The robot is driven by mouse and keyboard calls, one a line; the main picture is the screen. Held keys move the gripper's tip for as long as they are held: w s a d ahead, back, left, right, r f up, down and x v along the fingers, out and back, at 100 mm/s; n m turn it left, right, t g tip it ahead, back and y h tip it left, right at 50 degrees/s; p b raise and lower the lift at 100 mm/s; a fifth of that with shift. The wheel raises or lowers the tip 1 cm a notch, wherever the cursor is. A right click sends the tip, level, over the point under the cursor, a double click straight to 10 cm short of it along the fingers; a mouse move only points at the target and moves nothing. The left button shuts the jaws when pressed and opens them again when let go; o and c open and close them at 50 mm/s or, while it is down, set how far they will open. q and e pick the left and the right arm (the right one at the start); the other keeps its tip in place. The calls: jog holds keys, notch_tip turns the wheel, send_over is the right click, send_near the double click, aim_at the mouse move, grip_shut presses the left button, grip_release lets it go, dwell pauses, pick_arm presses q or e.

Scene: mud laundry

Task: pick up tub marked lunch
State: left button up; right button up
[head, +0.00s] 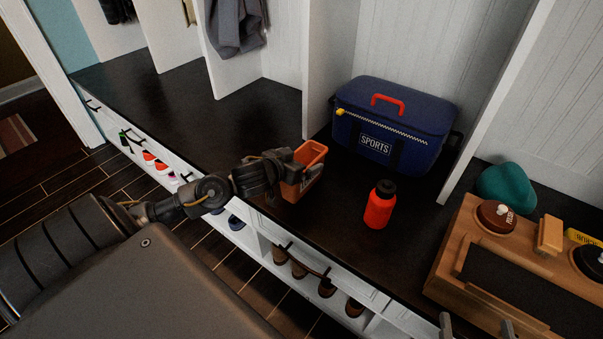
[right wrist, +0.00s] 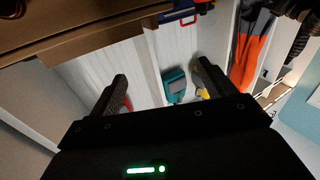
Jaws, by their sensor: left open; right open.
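An orange open-topped tub (head: 314,153) stands on the dark bench, left of the sports bag. I cannot read any marking on it. My left gripper (head: 304,178) is open at the tub's near left side. Its fingers overlap the tub's front wall in the head view, and I cannot tell whether they touch it. My right gripper (head: 477,328) is open and empty at the bottom right, near the wooden caddy. Its two spread fingers also show in the right wrist view (right wrist: 163,82), with nothing between them.
A navy sports bag (head: 390,120) and a red bottle (head: 379,205) stand right of the tub. A teal cap-like item (head: 506,185) and a wooden caddy (head: 470,232) with brushes are further right. The dark bench (head: 185,110) is clear to the left.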

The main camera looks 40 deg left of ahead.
pick_arm(q)
jog(key=c, duration=1.3)
jog(key=shift+c, duration=0.6)
jog(key=shift+r, duration=0.15)
